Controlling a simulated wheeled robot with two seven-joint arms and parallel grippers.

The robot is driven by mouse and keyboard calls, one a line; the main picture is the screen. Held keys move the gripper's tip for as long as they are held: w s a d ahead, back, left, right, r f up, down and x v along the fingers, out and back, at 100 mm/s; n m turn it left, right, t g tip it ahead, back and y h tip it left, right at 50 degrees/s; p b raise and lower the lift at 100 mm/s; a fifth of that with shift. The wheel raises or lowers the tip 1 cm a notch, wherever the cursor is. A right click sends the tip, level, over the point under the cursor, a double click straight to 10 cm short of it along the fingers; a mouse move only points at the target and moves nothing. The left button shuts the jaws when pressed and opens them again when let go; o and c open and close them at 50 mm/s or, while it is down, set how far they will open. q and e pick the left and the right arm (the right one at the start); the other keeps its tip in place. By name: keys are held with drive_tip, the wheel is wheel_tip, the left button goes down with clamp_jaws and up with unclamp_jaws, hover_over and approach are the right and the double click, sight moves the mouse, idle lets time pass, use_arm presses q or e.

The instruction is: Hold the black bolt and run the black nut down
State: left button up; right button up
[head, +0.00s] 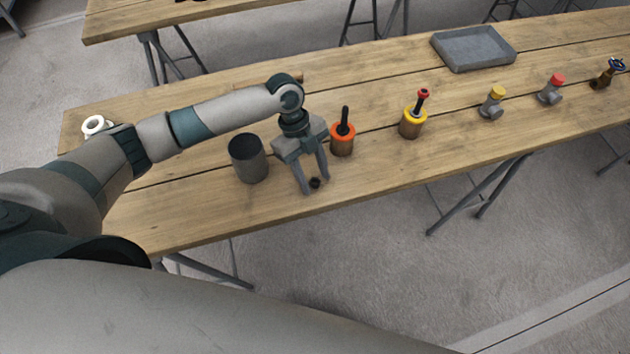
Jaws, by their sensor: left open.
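The black bolt (345,114) stands upright in a brown holder with an orange-red collar (342,135). The small black nut (314,184) lies on the wooden table near its front edge. My left gripper (316,185) points down with its two fingers spread, and the nut shows between the fingertips. The fingers do not look closed on it; whether either touches it I cannot tell. The gripper is just left of the bolt and its holder. My right gripper is not in view.
A grey cylindrical can (248,160) stands close left of the gripper. A yellow-collared holder with a red-topped bolt (414,118) stands to the right. Farther right are a yellow-capped fitting (492,104), a red-capped fitting (551,90) and a valve (608,74). A grey tray (474,50) lies behind.

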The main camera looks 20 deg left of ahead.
use_arm(q)
clamp_jaws()
drive_tip(key=shift+r, duration=0.15)
drive_tip(key=shift+r+b, duration=0.4)
drive_tip(key=shift+r, duration=0.15)
wheel_tip(320, 180, up, 2)
drive_tip(key=shift+r+b, duration=0.1)
drive_tip(key=shift+b, duration=0.45)
drive_tip(key=s+d+r+b, duration=0.3)
drive_tip(key=s+d+r, duration=0.2)
drive_tip(key=d, duration=0.5)
wheel_tip(320, 180, up, 2)
drive_tip(key=shift+s+d+r, duration=0.15)
drive_tip(key=shift+s+r, duration=0.05)
drive_tip(key=shift+r, duration=0.05)
